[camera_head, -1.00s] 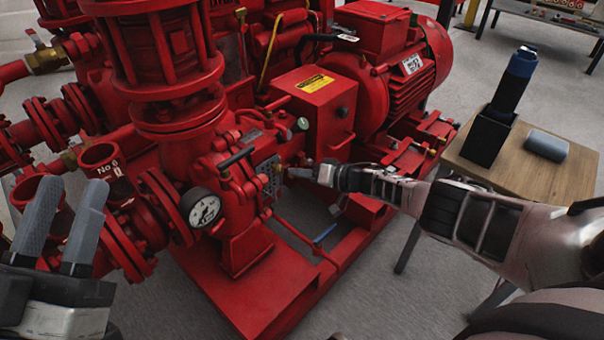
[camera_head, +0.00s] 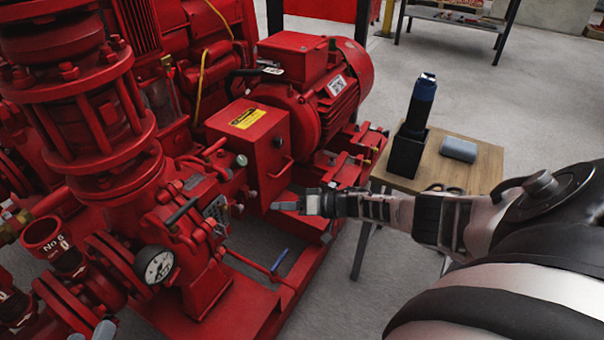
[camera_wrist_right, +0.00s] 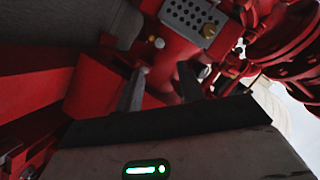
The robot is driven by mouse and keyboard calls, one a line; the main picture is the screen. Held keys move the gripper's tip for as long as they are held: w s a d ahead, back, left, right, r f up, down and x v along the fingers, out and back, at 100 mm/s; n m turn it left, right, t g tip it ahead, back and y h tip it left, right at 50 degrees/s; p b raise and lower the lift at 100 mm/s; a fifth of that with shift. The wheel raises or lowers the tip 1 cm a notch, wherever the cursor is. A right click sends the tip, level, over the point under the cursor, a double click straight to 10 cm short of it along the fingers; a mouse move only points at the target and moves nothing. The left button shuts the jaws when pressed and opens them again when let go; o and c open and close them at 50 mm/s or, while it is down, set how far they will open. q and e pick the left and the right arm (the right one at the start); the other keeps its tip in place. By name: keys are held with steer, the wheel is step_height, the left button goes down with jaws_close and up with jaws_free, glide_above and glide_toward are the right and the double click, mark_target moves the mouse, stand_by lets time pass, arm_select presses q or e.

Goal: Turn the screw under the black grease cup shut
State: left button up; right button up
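I cannot make out the black grease cup or its screw for certain. Small round fittings sit on the pump side by the perforated plate (camera_head: 215,208), including a pale green cap (camera_head: 241,160). My right gripper (camera_head: 288,203) is just right of these fittings, in front of the red box's lower edge and apart from them. In the right wrist view its two fingers (camera_wrist_right: 158,88) stand apart with nothing between them; the perforated plate (camera_wrist_right: 190,17) with a brass fitting (camera_wrist_right: 208,30) lies beyond.
The red pump (camera_head: 100,190) with its pressure gauge (camera_head: 155,265) fills the left. The red box (camera_head: 240,132) and motor (camera_head: 325,95) stand behind my right gripper. A wooden table (camera_head: 475,168) at right holds a black holder (camera_head: 404,153) and a grey cylinder (camera_head: 458,149).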

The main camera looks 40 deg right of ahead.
arm_select(q)
steer(key=shift+a+f+m+g+y+p, duration=0.3)
steer(key=shift+f+p, duration=0.05)
steer(key=shift+p, duration=0.2)
arm_select(e)
steer(key=v, duration=0.4)
steer(key=shift+s+d+r, duration=0.1)
steer(key=shift+s+d, duration=0.1)
steer(key=shift+s, duration=0.15)
